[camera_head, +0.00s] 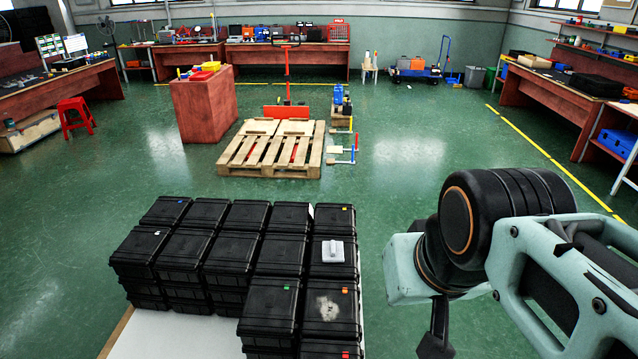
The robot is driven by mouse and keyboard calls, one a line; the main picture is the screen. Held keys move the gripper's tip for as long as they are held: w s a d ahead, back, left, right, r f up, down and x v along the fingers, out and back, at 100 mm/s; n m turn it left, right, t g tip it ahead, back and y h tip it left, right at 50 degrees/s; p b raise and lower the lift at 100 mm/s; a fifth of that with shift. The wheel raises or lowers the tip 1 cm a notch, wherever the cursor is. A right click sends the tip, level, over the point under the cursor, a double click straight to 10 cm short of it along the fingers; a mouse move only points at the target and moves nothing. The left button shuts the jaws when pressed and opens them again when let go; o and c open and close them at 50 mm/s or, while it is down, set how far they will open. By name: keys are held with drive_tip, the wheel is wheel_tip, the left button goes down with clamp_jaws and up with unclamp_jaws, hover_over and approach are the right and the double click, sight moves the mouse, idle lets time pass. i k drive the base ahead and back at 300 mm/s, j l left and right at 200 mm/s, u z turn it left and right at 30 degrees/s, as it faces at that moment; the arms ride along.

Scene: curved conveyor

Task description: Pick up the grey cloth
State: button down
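A small light grey folded piece (333,251), which looks like the grey cloth, lies on top of a black case in the right column of the stacked cases. My arm comes in from the right. The dark end part of my gripper (437,335) points down at the bottom edge, right of the cases and apart from the cloth. Its fingertips are cut off by the frame, so I cannot see whether it is open or what it holds.
Several stacked black cases (230,255) stand on a white-topped surface (165,335). One front case bears a pale dusty smudge (328,308). Behind are a wooden pallet (271,150) and a red cabinet (203,105). The green floor between is open.

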sight(333, 251)
drive_tip(key=k+l, duration=0.1)
drive_tip(key=l, duration=0.2)
drive_tip(key=k+l, duration=0.1)
drive_tip(key=l, duration=0.2)
drive_tip(key=k+l, duration=0.1)
drive_tip(key=l, duration=0.2)
drive_tip(key=l+u, duration=0.2)
drive_tip(key=l, duration=0.6)
drive_tip(key=i+l+u, duration=0.1)
drive_tip(key=l, duration=0.3)
drive_tip(key=i+l, duration=0.15)
drive_tip(key=l, duration=0.2)
drive_tip(key=i+l+u, duration=0.25)
drive_tip(key=i+l, duration=0.3)
drive_tip(key=l, duration=0.15)
drive_tip(key=i+l+u, duration=0.2)
drive_tip(key=i+l, duration=0.45)
drive_tip(key=i+l+u, duration=0.1)
drive_tip(key=i+l, duration=0.15)
drive_tip(key=i, duration=0.25)
drive_tip(key=i+l+u, duration=0.1)
drive_tip(key=i+l, duration=0.2)
drive_tip(key=i, duration=0.15)
